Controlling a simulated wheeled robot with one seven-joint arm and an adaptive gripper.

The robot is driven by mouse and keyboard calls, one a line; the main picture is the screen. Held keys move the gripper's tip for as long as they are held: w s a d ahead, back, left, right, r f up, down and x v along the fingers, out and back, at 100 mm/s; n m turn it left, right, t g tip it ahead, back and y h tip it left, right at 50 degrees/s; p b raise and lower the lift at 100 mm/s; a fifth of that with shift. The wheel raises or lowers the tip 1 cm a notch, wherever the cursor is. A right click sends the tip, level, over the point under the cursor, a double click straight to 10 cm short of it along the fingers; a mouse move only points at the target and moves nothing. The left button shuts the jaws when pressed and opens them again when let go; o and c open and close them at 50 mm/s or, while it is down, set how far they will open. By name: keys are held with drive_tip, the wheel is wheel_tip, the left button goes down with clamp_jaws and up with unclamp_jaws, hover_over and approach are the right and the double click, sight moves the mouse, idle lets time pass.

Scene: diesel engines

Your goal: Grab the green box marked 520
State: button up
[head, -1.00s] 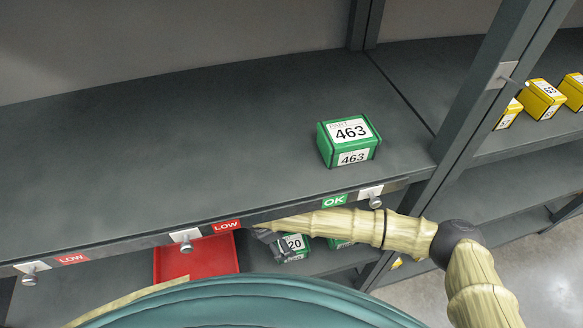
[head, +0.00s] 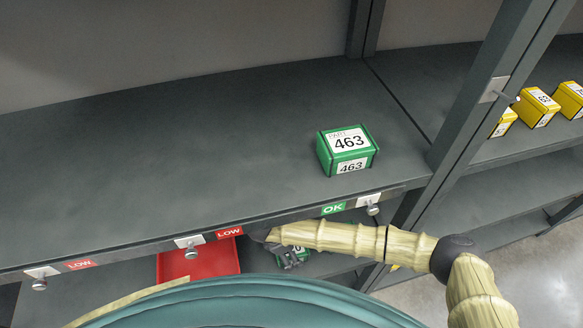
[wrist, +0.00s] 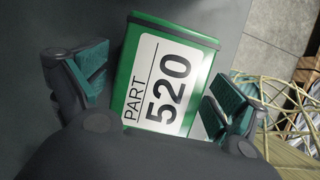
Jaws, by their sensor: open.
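The green box marked 520 (wrist: 166,75) fills the middle of the wrist view, its white label reading PART 520 facing the camera. My open gripper (wrist: 158,92) has one teal-padded finger on each side of it, with a narrow gap showing at the left finger. The right finger is very close to the box, and I cannot tell whether it touches. In the head view my gripper (head: 291,257) is low, under the upper shelf edge, and hides most of that box.
A red bin (head: 200,262) is left of my gripper on the lower shelf. Yellow boxes (head: 537,107) stand beyond the upright post (head: 490,100) at right.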

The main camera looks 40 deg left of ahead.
drive_tip(key=shift+f, duration=0.25)
idle(0.5)
drive_tip(key=shift+c, duration=0.4)
drive_tip(key=c, duration=1.4)
